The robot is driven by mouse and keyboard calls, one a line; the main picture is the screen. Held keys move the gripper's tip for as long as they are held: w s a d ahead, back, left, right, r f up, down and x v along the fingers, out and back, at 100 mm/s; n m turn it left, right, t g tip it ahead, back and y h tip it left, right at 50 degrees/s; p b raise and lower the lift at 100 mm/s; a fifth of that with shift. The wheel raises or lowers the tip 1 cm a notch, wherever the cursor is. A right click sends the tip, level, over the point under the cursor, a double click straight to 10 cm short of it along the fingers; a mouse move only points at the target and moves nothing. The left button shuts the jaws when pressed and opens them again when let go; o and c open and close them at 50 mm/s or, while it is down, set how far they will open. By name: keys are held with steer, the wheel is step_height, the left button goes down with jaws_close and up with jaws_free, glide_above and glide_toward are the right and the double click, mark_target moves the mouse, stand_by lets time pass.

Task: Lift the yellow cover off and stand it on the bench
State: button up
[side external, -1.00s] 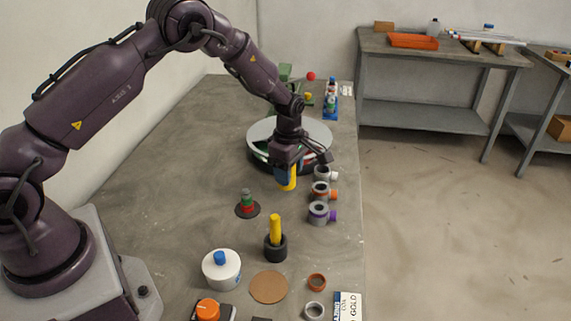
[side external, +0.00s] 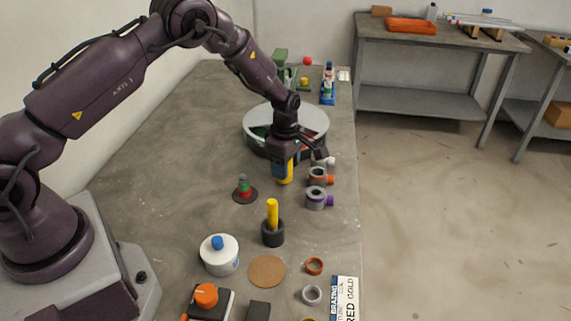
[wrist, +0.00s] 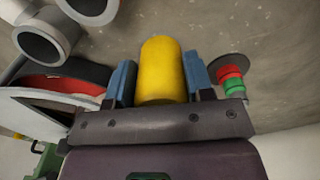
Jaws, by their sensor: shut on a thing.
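The yellow cover (side external: 286,174), a rounded yellow cylinder, is between the blue finger pads of my gripper (side external: 284,168) in the side view. In the wrist view the yellow cover (wrist: 161,70) stands between the two blue pads of my gripper (wrist: 160,88), its far end pointing away from the camera. My gripper is shut on it. Its lower end is close to the bench (side external: 180,150); I cannot tell whether it touches. A small stack of red and green rings on a dark round base (side external: 244,190) stands to its left, apart from it.
Grey pipe fittings (side external: 317,198) stand close on the right. A round divided tray (side external: 257,145) is behind my gripper. A yellow rod in a black holder (side external: 273,233) and a white jar (side external: 219,258) stand in front. Bare bench lies to the left.

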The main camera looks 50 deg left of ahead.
steer(key=shift+f, duration=0.15)
stand_by(0.5)
steer(key=shift+f, duration=0.35)
steer(key=o, duration=1.1)
steer(key=shift+o, duration=0.2)
steer(key=shift+r, duration=0.1)
steer(key=shift+r, duration=0.65)
steer(key=shift+r, duration=0.1)
